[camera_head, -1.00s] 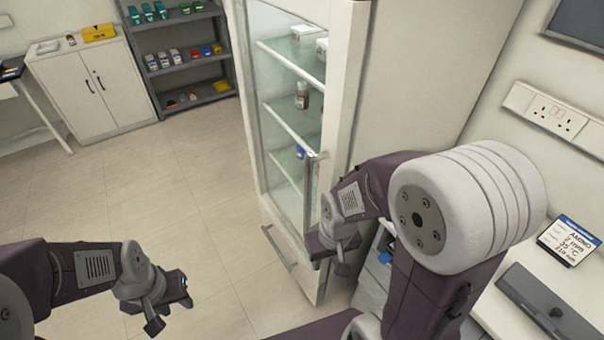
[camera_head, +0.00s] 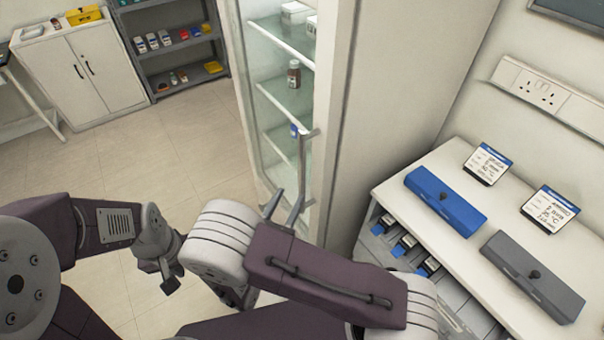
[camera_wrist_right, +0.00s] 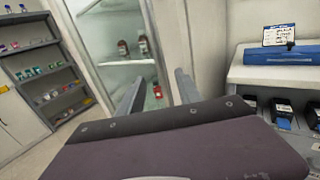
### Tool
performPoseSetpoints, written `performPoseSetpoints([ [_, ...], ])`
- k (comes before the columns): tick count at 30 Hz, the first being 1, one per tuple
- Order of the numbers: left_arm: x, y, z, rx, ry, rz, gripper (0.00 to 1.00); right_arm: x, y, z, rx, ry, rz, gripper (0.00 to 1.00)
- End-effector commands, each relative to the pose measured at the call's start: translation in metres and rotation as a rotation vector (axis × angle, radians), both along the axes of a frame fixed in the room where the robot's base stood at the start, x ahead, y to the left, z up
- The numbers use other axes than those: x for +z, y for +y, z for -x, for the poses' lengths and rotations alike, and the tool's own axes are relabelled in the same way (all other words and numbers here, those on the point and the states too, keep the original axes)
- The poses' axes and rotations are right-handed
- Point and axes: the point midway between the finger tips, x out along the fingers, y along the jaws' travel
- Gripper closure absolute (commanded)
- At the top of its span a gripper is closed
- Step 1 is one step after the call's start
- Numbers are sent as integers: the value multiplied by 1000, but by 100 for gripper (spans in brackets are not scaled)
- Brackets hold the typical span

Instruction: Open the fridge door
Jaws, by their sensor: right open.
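The white fridge has a glass door (camera_head: 262,100) that looks closed, with shelves visible through the glass. Its upright metal handle (camera_head: 304,160) is on the door's right edge. My right gripper (camera_head: 289,196) is open near the handle's lower end, partly hidden by my own arm. In the right wrist view, the open fingers (camera_wrist_right: 159,78) point at the door, with its edge region between them. I cannot tell whether a finger touches the handle. My left gripper (camera_head: 165,275) is lower left, away from the fridge; its jaw opening is unclear.
A counter (camera_head: 420,172) with a blue case (camera_head: 445,200) and a grey case (camera_head: 533,275) stands right of the fridge. A white cabinet (camera_head: 85,75) and dark shelf unit (camera_head: 180,70) stand at the back left. The floor (camera_head: 160,150) left of the fridge is clear.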

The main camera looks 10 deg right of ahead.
Motion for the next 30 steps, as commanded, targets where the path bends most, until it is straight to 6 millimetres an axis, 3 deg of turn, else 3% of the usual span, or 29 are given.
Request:
performPoseSetpoints([
  [5, 5, 0, 0, 0, 0, 0, 64, 2, -13, -14, -10, 0, -1, 59],
  [15, 17, 0, 0, 0, 0, 0, 64, 2, -51, -65, -11, 1, -3, 59],
  [26, 17, 0, 0, 0, 0, 0, 64, 0, -56, -73, -8, 2, -4, 59],
  [30, 17, 0, 0, 0, 0, 0, 64, 0, -56, -73, -8, 2, -4, 98],
])
